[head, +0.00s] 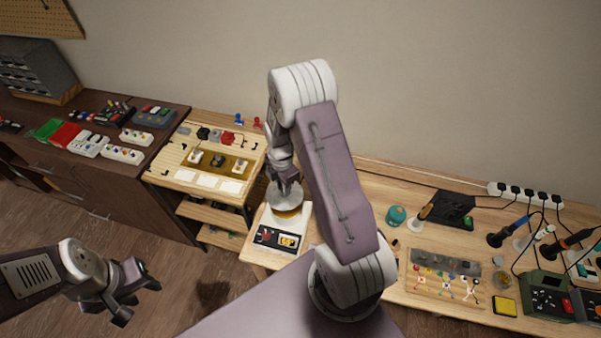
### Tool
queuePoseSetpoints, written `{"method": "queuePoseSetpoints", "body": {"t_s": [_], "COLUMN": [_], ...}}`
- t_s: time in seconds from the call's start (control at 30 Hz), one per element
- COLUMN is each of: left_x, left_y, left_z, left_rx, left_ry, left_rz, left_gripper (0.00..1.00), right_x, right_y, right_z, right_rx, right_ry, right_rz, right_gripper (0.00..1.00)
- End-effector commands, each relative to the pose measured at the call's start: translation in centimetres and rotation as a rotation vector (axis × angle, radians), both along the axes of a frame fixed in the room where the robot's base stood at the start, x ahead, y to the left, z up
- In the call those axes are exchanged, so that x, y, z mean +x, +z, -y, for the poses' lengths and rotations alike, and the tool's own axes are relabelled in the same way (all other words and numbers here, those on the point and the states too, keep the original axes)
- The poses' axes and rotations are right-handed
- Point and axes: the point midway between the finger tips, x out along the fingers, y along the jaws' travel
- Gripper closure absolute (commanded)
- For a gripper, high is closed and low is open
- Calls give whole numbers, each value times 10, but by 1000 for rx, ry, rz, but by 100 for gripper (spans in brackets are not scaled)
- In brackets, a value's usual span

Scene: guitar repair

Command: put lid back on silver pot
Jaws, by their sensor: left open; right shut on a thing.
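My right gripper (287,183) is shut on a round silver lid (282,201), over a white device (291,238) on the light wood bench. A yellowish round part (288,213) shows just below the lid's front edge. It seems to belong to the silver pot, which the lid mostly hides. I cannot tell whether the lid touches the pot or hangs just above it. My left gripper (138,302) is open and empty, low at the left, over the floor and well away from the pot.
The device's black front panel (277,238) faces me. A wooden pedal board (207,160) stands to the left. A teal round item (396,216), a parts tray (442,282) and a green-black station (546,298) lie to the right. My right arm hides the middle of the bench.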

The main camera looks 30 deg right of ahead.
Motion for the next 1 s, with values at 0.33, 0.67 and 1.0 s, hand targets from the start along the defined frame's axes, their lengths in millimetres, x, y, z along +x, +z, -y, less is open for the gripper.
{"method": "queuePoseSetpoints", "body": {"t_s": [0.33,0.67,1.0], "left_x": [0,0,0], "left_y": [-5,-37,-52], "left_z": [0,0,0], "left_rx": [0,0,0], "left_ry": [0,0,0], "left_rz": [0,-1,0], "left_gripper": [60,60,60], "right_x": [1,1,1], "right_y": [-5,-41,-63], "right_z": [-4,-3,-3], "right_rx": [0,0,0], "right_ry": [10,9,9], "right_rz": [1,2,1], "right_gripper": [100,100,100]}}
